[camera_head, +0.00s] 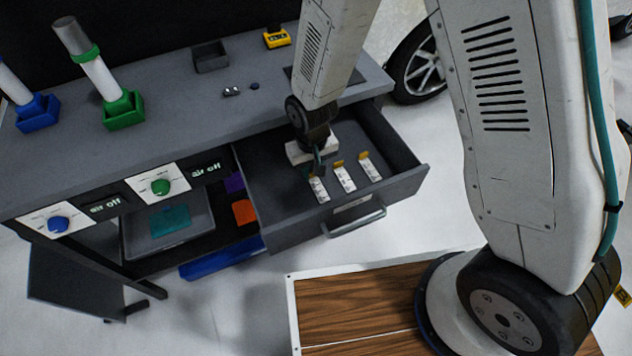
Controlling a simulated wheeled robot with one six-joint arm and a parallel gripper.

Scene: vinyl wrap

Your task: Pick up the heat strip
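Several small white strips with orange ends and dark markings lie in the open drawer: a left strip (319,191), a middle strip (345,179) and a right strip (370,168). I cannot tell from their print which is the heat strip. My gripper (317,169) points down into the drawer, right over the far end of the left strip and partly hiding it. Its fingers are small and dark here, and I cannot tell whether they are open, shut or touching the strip.
The drawer (408,180) is pulled out, with a metal handle (355,222) at its front. The grey bench top (180,130) holds a green holder (123,111), a blue holder (38,113), a dark box (210,57) and a yellow device (277,38). A car wheel (424,68) stands behind.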

